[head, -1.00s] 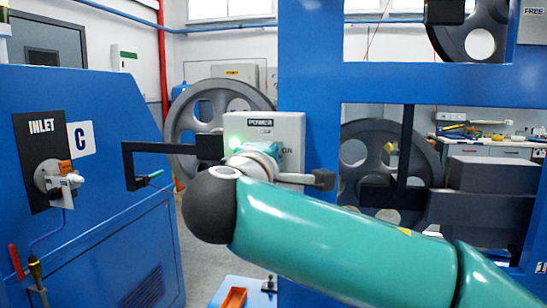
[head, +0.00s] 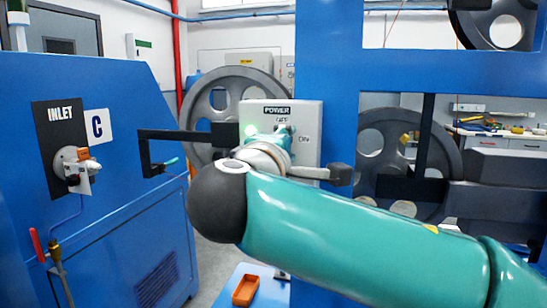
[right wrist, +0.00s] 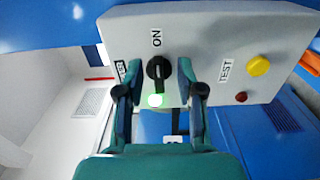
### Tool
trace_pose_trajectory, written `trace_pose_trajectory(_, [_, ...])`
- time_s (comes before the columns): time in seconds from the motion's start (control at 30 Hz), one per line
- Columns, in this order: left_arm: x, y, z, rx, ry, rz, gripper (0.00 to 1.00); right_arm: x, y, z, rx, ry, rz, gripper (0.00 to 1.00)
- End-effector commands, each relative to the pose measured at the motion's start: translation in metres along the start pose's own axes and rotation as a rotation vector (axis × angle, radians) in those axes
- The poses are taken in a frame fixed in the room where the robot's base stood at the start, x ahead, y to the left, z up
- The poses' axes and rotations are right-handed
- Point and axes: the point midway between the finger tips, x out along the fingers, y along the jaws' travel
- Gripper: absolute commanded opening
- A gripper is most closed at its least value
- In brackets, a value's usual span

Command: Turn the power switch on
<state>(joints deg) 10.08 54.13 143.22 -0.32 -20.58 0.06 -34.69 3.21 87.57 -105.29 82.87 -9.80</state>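A light grey power box (head: 308,150) hangs on the blue frame, labelled POWER, OFF and ON in the head view. In the right wrist view its black rotary switch (right wrist: 159,70) has its handle lined up with the ON label. A green lamp (right wrist: 155,100) beside the switch is lit, and its glow also shows in the head view. My right gripper (right wrist: 160,90) is open in front of the box, one finger on each side of the switch and lamp, with gaps visible. In the head view my teal arm hides most of the switch. My left gripper is out of view.
The box also has a yellow button (right wrist: 258,65) and a small red button (right wrist: 241,97) near a TEST label. A blue cabinet (head: 120,190) with an inlet valve (head: 78,168) stands left. A black bracket (head: 145,155) reaches toward the box. Large pulleys stand behind.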

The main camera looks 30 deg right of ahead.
Motion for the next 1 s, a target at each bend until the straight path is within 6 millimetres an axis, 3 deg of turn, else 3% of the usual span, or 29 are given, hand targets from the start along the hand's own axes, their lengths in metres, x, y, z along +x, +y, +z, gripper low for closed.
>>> trace_pose_trajectory(0.3, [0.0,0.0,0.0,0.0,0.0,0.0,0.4,-0.065,0.0,-0.002,0.001,0.007,0.002,0.38])
trace_pose_trajectory(0.5, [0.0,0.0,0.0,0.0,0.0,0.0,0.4,-0.091,-0.001,-0.001,0.0,0.005,0.001,0.38])
trace_pose_trajectory(1.0, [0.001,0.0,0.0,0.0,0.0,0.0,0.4,-0.098,-0.001,-0.001,-0.001,0.002,0.0,0.38])
